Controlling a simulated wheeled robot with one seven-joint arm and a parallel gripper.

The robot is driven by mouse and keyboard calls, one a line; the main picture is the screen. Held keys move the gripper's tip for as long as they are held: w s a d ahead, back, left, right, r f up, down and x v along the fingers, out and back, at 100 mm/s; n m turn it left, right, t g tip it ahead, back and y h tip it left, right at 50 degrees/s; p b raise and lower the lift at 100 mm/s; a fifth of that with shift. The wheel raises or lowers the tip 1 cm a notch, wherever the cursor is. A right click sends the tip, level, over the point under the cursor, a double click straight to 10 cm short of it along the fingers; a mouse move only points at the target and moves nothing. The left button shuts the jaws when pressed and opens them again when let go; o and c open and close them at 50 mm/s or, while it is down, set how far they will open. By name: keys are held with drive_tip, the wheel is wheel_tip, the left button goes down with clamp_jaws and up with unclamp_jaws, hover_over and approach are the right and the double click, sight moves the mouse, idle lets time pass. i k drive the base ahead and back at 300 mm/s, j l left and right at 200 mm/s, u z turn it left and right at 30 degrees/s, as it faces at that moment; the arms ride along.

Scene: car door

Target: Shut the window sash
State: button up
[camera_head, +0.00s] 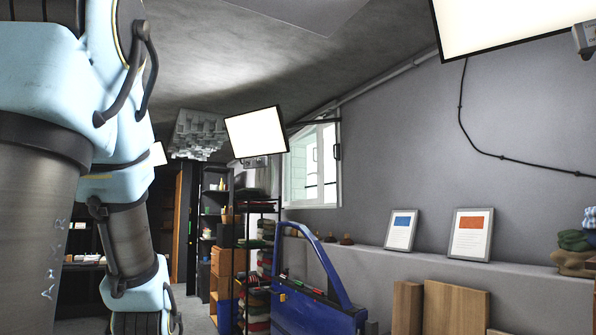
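A white-framed window (314,165) is set in the grey wall near the middle of the camera_head view. Its panes are bright, and dark fittings show at its top and right edge. I cannot tell how far its sash stands open. A blue car door (303,308) stands upright in front of and below the window, with an empty window frame on top; its lower part is cut off by the picture edge. My pale blue and grey arm fills the left side. My gripper does not show, so its hold and its place relative to the window and door are hidden.
A wall ledge (470,275) carries two framed pictures (400,231) (470,234) and folded cloths (574,245). Wooden boards (452,307) lean below it. Shelves (208,235) and an orange drawer stack (226,270) stand behind the door. Lit panels (256,132) hang above.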

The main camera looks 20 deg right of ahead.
sight(320, 199)
drive_tip(key=i, duration=1.85)
drive_tip(key=i+j, duration=0.1)
drive_tip(key=i, duration=3.6)
drive_tip(key=z, duration=0.05)
